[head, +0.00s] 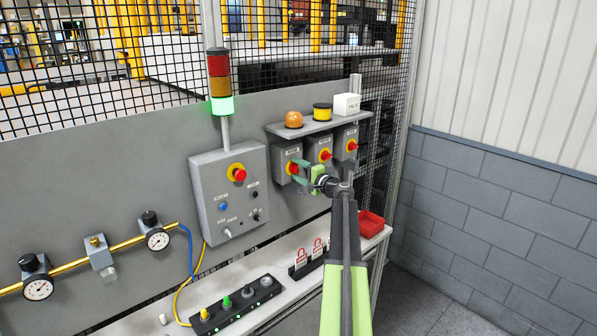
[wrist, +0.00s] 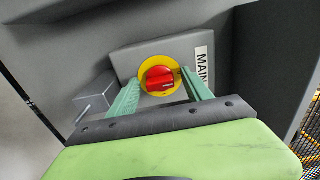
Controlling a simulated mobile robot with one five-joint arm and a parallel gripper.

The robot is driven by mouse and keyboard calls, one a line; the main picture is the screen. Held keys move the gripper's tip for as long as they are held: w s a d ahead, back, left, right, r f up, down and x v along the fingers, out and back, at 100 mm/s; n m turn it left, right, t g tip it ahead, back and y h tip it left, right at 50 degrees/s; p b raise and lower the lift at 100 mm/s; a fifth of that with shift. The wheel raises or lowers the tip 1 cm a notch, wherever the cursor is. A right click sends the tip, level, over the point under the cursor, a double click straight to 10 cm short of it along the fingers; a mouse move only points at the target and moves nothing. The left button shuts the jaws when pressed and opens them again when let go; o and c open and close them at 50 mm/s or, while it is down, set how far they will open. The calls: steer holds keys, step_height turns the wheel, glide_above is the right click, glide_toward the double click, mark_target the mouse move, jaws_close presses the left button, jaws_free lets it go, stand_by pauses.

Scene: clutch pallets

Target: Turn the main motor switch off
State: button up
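The main motor switch is a red rotary knob on a yellow disc, on the leftmost of three grey boxes (head: 287,161). In the wrist view the red knob (wrist: 159,78) faces me, beside a white label (wrist: 202,67) reading "MAIN"; the rest of the label is cut off. My gripper (head: 299,168) is in front of this box. Its two green fingers are open, one on each side of the knob, with tips near the yellow disc (wrist: 172,61). A gap shows between each finger and the knob. I cannot tell whether the tips touch the disc.
Two similar switch boxes (head: 319,150) stand close to the right, under a shelf (head: 318,125) with several small items. A control panel (head: 229,195) with a red button and a lit signal tower (head: 220,80) are left. Below, a bench holds a red bin (head: 371,223) and padlocks (head: 318,246).

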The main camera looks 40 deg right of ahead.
steer(key=shift+s, duration=0.1)
steer(key=s+a, duration=0.1)
steer(key=s, duration=1.6)
steer(key=shift+s+a, duration=0.15)
steer(key=shift+a, duration=0.05)
steer(key=w+a+f+n+g+y+b, duration=0.1)
steer(key=w+a+f+n+g+y, duration=0.25)
steer(key=a, duration=0.75)
steer(key=w+a+f+n+g+y+b, duration=0.15)
steer(key=w+a+f, duration=0.25)
steer(key=a+f, duration=0.45)
steer(key=w+a+f+n+g+y+b, duration=0.1)
steer(key=w+a+f+n+g+y, duration=0.2)
steer(key=a, duration=1)
steer(key=s+a+f+n+g+h+b, duration=0.1)
steer(key=s+a+f+n+g+h, duration=0.1)
steer(key=a, duration=0.7)
steer(key=s+a+f+n+g+h+b, duration=0.2)
steer(key=s+a+f+n+g, duration=0.2)
steer(key=a+f, duration=0.5)
steer(key=s+a+f+n+g+h+b, duration=0.1)
steer(key=s+a+f+n+g, duration=0.3)
steer(key=a, duration=0.7)
steer(key=shift+s+a+f+n+h, duration=0.2)
steer(key=shift+s+f+n+h, duration=0.1)
steer(key=shift+s+f+h, duration=0.6)
